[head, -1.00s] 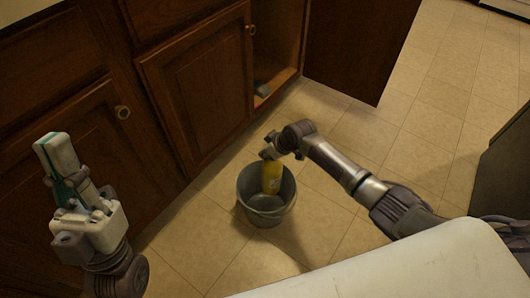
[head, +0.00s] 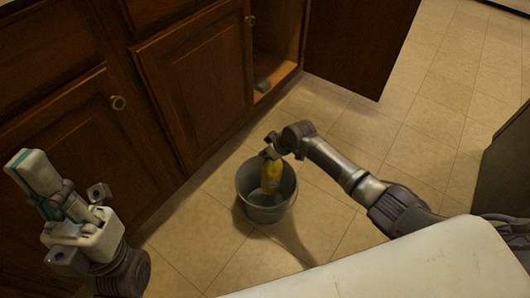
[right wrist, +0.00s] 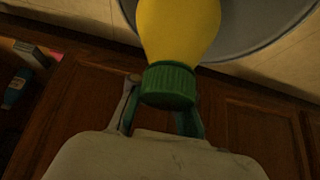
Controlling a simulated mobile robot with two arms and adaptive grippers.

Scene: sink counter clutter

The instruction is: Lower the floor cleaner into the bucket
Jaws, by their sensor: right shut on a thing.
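The floor cleaner is a yellow bottle (head: 271,177) with a green cap (right wrist: 168,85). It stands roughly upright in the grey bucket (head: 265,213), its lower part below the rim. Whether it touches the bucket's bottom cannot be told. My right gripper (head: 271,152) is above the bucket, shut on the bottle near its cap. In the right wrist view the yellow body (right wrist: 178,28) extends beyond the cap, with the bucket's rim (right wrist: 262,42) around it. My left gripper (head: 66,184) is at the lower left, its fingers apart with nothing visible between them.
Wooden cabinets (head: 195,85) run along the left and back, with one door (head: 360,45) standing open. A small grey thing (head: 262,85) lies in the open cabinet. The tiled floor (head: 330,215) around the bucket is clear.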

